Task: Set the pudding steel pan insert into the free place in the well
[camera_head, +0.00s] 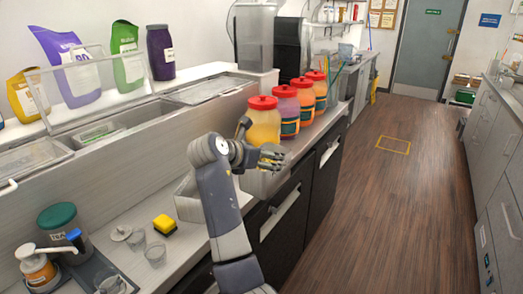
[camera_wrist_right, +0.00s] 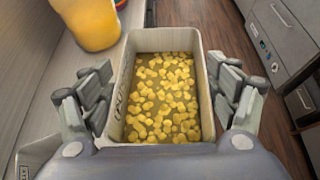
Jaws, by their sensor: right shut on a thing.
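The pudding steel pan insert (camera_wrist_right: 124,80) is a deep rectangular pan holding many small yellow pieces in a brownish liquid. In the right wrist view my right gripper (camera_wrist_right: 165,95) has its fingers on both sides of the pan and is shut on it. In the head view my right gripper (camera_head: 268,157) is over the front edge of the counter, beside the yellow jar; its hand and arm hide most of the pan. The well (camera_head: 150,122) runs along the counter to the left, partly under lids. My left gripper is not in view.
Several red-lidded jars (camera_head: 286,108) stand behind the gripper; the yellow jar (camera_wrist_right: 90,22) is close to the pan. A clear guard (camera_head: 95,90) stands over the well. The floor (camera_head: 390,200) at right is clear.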

